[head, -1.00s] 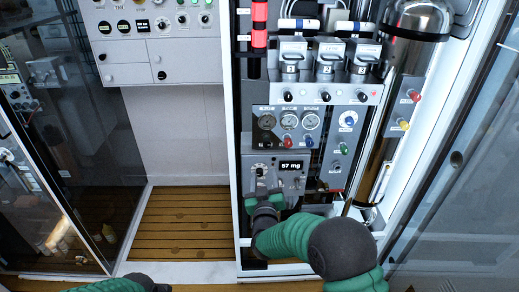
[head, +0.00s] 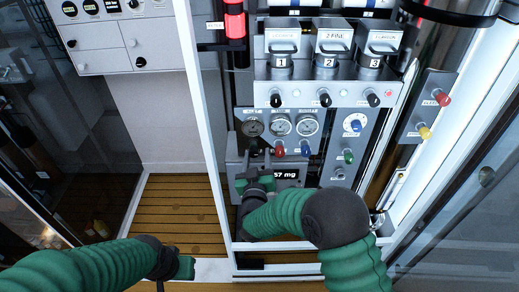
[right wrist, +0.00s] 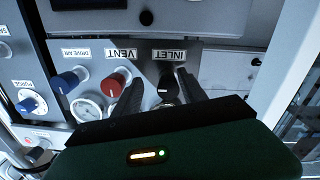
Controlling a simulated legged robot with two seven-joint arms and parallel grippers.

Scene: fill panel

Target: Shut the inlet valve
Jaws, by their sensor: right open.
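The inlet valve is a small black knob (right wrist: 166,86) by the label INLET, which reads upside down in the right wrist view. My right gripper (right wrist: 162,92) is open, with one dark finger on each side of the knob. I cannot tell whether the fingers touch it. In the head view my right gripper (head: 258,157) is at the left end of the knob row below the gauges, and it largely hides the inlet knob. My left gripper (head: 184,268) is low at the left, away from the panel; its jaws cannot be made out.
The red VENT knob (head: 280,150) and the blue DRIVE AIR knob (head: 305,149) sit to the right in the head view. Gauges (head: 281,125) are above. A white frame post (head: 203,110) stands at the left.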

